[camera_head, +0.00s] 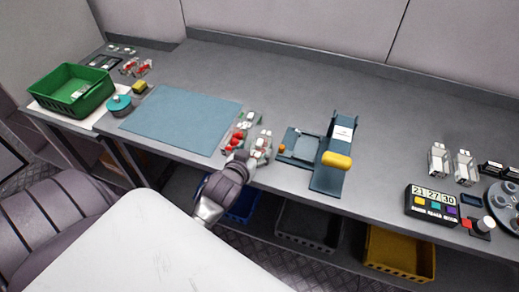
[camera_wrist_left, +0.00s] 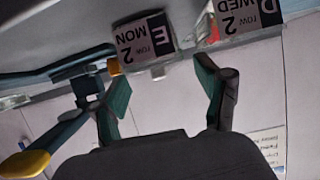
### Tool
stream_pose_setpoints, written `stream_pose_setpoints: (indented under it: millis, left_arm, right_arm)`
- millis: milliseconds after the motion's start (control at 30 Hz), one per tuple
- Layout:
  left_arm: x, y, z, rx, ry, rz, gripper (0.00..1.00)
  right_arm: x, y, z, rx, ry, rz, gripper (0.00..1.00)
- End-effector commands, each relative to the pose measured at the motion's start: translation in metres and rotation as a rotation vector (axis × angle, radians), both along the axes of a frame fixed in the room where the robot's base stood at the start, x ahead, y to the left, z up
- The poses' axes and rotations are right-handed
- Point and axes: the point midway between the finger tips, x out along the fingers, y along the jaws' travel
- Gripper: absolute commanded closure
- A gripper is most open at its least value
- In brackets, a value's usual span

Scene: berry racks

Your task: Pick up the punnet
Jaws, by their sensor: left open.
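My left gripper (camera_head: 246,163) is at the front edge of the bench, beside a small cluster of punnets with white labels and red contents. In the left wrist view the left gripper (camera_wrist_left: 163,78) is open, its two fingers apart. A punnet with a label reading MON, row 2, E (camera_wrist_left: 145,42) shows between and beyond the fingers, apart from them as far as I can tell. A second punnet labelled WED, row 2, D (camera_wrist_left: 245,18) is to its right. In the head view a punnet (camera_head: 264,141) stands just beyond the gripper, partly hidden by it. My right gripper is not in view.
A blue press-like device (camera_head: 326,180) with a yellow handle (camera_head: 337,160) stands right of the punnets. A blue mat (camera_head: 180,118) lies to the left. A green crate (camera_head: 85,103) stands far left. A timer box (camera_head: 431,203) is at the right. The bench behind is clear.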

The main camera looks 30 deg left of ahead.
Motion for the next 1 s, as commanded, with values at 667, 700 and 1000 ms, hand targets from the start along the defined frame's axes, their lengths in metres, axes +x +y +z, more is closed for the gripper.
stream_pose_setpoints:
  millis: [667,700,1000]
  left_arm:
    - [0.045,0.007,-0.017,0.001,0.000,-0.001,0.32]
    - [0.045,0.007,-0.017,0.001,0.000,-0.001,0.38]
    - [0.045,0.007,-0.017,0.000,-0.001,-0.001,0.77]
  right_arm:
    - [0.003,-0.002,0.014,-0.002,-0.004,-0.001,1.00]
    - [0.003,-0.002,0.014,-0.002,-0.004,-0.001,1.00]
    - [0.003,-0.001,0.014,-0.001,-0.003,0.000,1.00]
